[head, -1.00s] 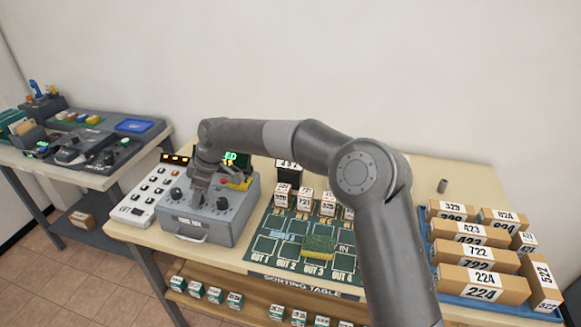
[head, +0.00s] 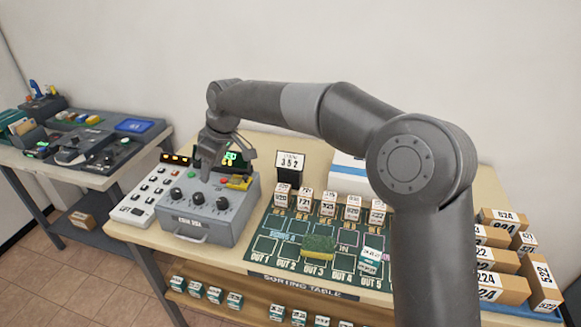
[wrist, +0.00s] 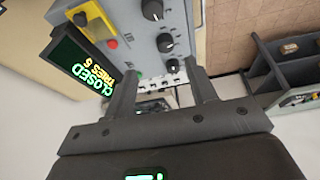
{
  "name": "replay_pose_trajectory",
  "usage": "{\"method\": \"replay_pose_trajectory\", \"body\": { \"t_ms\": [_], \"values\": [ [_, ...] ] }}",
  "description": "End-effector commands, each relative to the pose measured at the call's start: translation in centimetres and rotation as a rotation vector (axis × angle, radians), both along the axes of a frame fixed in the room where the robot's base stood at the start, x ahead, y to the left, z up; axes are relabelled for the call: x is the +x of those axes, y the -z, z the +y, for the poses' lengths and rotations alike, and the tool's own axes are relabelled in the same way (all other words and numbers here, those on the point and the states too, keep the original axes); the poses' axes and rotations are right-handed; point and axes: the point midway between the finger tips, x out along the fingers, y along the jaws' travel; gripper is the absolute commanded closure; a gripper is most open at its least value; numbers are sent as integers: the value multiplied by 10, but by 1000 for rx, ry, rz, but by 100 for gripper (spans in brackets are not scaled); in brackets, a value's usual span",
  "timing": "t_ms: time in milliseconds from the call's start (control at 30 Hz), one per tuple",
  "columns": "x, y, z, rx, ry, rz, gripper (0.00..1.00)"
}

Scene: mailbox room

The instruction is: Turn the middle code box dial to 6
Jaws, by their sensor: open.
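The grey code box (head: 188,222) sits on the left of the table, with three black dials in a row. The middle dial (head: 198,200) is uncovered in the head view, between the left dial (head: 176,194) and right dial (head: 222,203). Its setting is too small to read. My gripper (head: 228,168) is open and empty above the back of the box, apart from the dials. In the wrist view the middle dial (wrist: 165,42) shows ahead of my open fingers (wrist: 162,76). The black display (wrist: 82,66) reads CLOSED, TRIES 6.
A white button panel (head: 152,197) stands left of the box. A yellow part (head: 238,182) and a dark display (head: 236,158) are at its back right.

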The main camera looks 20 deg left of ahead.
Motion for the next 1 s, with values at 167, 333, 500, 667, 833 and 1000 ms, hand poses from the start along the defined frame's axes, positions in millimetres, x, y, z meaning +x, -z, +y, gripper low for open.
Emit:
{"method": "replay_pose_trajectory", "body": {
  "t_ms": [167, 333, 500, 667, 833, 1000],
  "values": [
    [-1, -9, -30, -39, 63, -30, 48],
    [-2, -17, -59, -72, 130, -54, 48],
    [-3, -24, -90, -100, 201, -77, 48],
    [-6, -31, -119, -122, 272, -95, 48],
    [-10, -38, -152, -142, 351, -113, 48],
    [-14, -44, -181, -156, 424, -126, 48]
  ]
}}
